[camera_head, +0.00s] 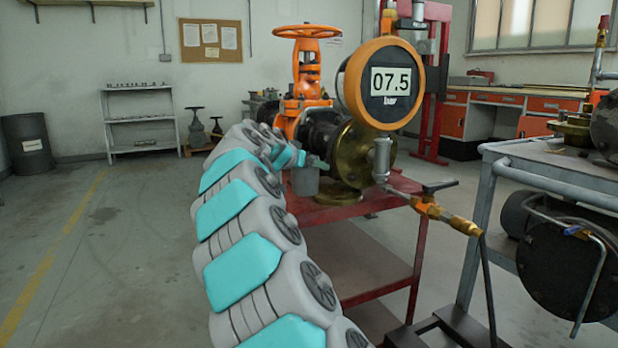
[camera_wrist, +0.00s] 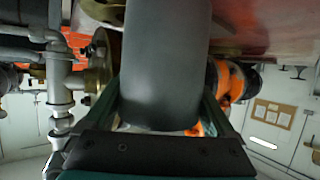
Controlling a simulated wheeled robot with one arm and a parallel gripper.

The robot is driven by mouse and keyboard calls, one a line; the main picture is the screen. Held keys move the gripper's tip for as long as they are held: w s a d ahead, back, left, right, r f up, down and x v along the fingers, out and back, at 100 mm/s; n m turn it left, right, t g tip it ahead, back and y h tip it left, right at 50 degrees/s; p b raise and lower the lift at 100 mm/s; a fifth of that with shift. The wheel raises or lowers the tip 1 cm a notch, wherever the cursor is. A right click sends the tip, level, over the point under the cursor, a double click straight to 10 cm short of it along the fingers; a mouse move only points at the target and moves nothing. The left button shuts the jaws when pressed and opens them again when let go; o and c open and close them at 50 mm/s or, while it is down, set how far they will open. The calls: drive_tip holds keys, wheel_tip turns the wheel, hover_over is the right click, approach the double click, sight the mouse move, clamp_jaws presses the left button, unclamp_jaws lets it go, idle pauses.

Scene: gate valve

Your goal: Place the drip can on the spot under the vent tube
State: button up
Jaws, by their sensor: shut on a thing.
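The drip can, a plain grey cylinder, shows in the head view (camera_head: 305,182) and fills the middle of the wrist view (camera_wrist: 165,60). My gripper (camera_head: 304,164) is shut on it, with teal-green fingers on both sides of the can in the wrist view. The can is held in front of the gate valve's dark pipe body, left of the brass flange. It looks upright in the head view, above the red stand's top. A thin dark tube (camera_head: 489,280) hangs from the end of a brass fitting at the right, perhaps the vent tube. I cannot make out a marked spot under it.
The gate valve's orange handwheel (camera_head: 307,32) and the round gauge (camera_head: 385,84) reading 07.5 rise above the red stand (camera_head: 375,275). A brass side valve (camera_head: 430,208) with a black lever juts right. A grey metal bench (camera_head: 560,170) stands at the right. The floor at left is clear.

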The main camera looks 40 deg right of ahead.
sight(297, 172)
drive_tip(key=shift+f, duration=1.6)
drive_tip(key=o, duration=1.1)
drive_tip(key=shift+s+a, duration=0.1)
drive_tip(key=v, duration=1)
drive_tip(key=shift+s+a+r, duration=0.1)
drive_tip(key=shift+a+r, duration=0.15)
drive_tip(key=shift+a, duration=0.1)
drive_tip(key=shift+s+a+r, duration=0.15)
drive_tip(key=shift+s+a, duration=0.05)
drive_tip(key=shift+a, duration=0.3)
